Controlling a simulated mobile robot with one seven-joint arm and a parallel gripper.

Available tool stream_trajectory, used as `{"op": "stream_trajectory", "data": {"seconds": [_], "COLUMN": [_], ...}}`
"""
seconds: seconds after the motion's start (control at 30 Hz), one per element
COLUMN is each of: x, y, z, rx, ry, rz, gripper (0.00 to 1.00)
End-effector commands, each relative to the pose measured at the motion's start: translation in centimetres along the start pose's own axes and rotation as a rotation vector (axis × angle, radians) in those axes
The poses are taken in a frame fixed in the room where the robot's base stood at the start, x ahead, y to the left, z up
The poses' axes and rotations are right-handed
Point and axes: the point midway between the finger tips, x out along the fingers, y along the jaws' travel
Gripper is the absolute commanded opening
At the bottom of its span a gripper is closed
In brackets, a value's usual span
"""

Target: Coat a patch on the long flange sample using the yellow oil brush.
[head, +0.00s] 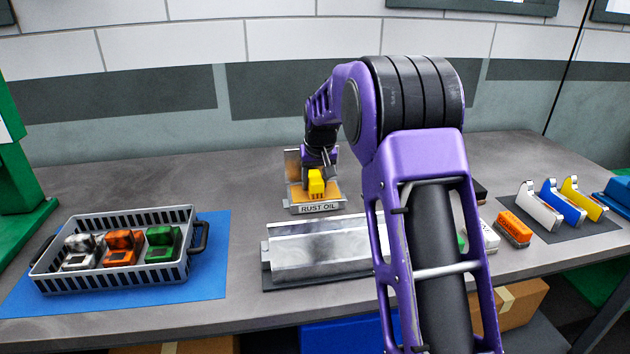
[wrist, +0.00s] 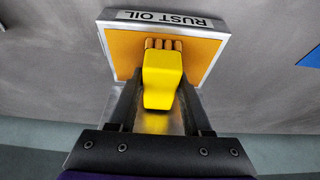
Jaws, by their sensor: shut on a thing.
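The yellow oil brush (head: 316,184) is held in my gripper (head: 318,172) over the tray labelled "RUST OIL" (head: 320,208). In the wrist view the yellow brush (wrist: 162,78) sits between the two dark fingers of my gripper (wrist: 160,100), its bristle end over the orange oil surface (wrist: 122,58). I cannot tell for sure whether the bristles touch the oil. The long flange sample (head: 318,250), a grey metal piece, lies on the table in front of the oil tray. My arm hides its right end.
A grey basket (head: 112,284) with grey, orange and green blocks stands on a blue mat (head: 215,255) at left. At right are an orange-topped brush (head: 514,228) and white, blue and yellow tools (head: 562,203) on a dark mat. Table between basket and flange is clear.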

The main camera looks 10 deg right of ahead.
Motion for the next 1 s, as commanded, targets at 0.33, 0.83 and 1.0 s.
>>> {"op": "stream_trajectory", "data": {"seconds": [0.33, 0.83, 1.0], "x": [0.2, -2.5, -3.8], "y": [0.0, 0.0, 0.0], "z": [0.1, -1.0, -1.6], "rx": [0.000, 0.000, 0.000], "ry": [-0.003, -0.002, -0.001], "rz": [0.000, 0.000, 0.000], "gripper": [0.05, 0.05, 0.05]}}
